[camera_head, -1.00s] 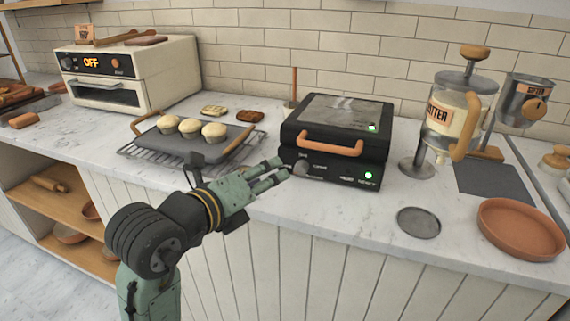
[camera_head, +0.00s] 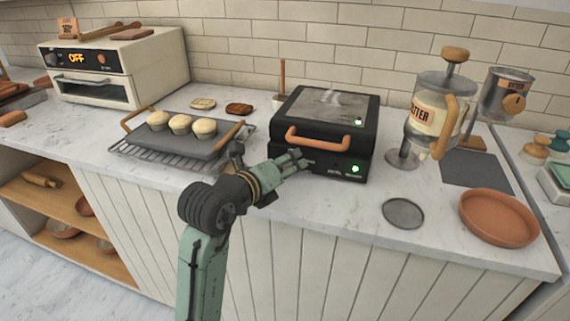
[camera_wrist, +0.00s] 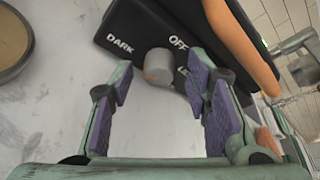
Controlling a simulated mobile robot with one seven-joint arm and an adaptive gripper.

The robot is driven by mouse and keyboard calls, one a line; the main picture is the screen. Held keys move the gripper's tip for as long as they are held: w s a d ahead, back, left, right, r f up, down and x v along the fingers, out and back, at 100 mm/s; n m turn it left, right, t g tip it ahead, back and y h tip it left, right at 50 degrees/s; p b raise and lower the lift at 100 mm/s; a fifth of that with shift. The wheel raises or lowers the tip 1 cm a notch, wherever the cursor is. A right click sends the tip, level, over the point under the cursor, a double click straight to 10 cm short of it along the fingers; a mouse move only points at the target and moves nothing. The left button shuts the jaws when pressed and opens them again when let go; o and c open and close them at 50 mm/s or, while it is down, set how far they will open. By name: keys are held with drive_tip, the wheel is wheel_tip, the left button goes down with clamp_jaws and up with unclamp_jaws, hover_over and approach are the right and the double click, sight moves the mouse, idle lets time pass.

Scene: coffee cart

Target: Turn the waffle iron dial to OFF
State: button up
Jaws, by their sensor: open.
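The black waffle iron (camera_head: 345,165) stands on the counter, lid down, with an orange handle (camera_head: 318,143) and green lights on the lid and front panel. Its grey dial (camera_wrist: 158,64) shows in the wrist view, beside the words DARK, OFF and a partly hidden third label. I cannot tell clearly where the dial points. My gripper (camera_head: 300,160) is at the left of the iron's front panel and hides the dial in the head view. In the wrist view my gripper (camera_wrist: 160,88) is open, its purple pads on either side and the dial between and just beyond the tips.
A tray of muffins (camera_head: 180,142) on a wire rack lies left of the iron. An oven reading OFF (camera_head: 115,75) stands farther left. A batter dispenser (camera_head: 435,115), a grey disc (camera_head: 403,213) and a terracotta dish (camera_head: 498,218) are at the right.

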clamp_jaws()
idle(0.5)
drive_tip(key=shift+f+b, duration=0.15)
drive_tip(key=shift+b, duration=0.35)
drive_tip(key=shift+n+b, duration=0.3)
drive_tip(key=shift+b, duration=0.1)
drive_tip(key=b, duration=0.1)
drive_tip(key=n+h+b, duration=0.1)
drive_tip(key=b, duration=0.1)
drive_tip(key=shift+f+n, duration=0.25)
drive_tip(key=shift+n, duration=0.05)
drive_tip(key=n+h+b, duration=0.1)
drive_tip(key=n+b, duration=0.1)
drive_tip(key=b, duration=0.1)
drive_tip(key=shift+a, duration=0.1)
drive_tip(key=shift+r+n+t+h+b, duration=0.1)
drive_tip(key=shift+n+t+h+b, duration=0.25)
drive_tip(key=shift+n+b, duration=0.55)
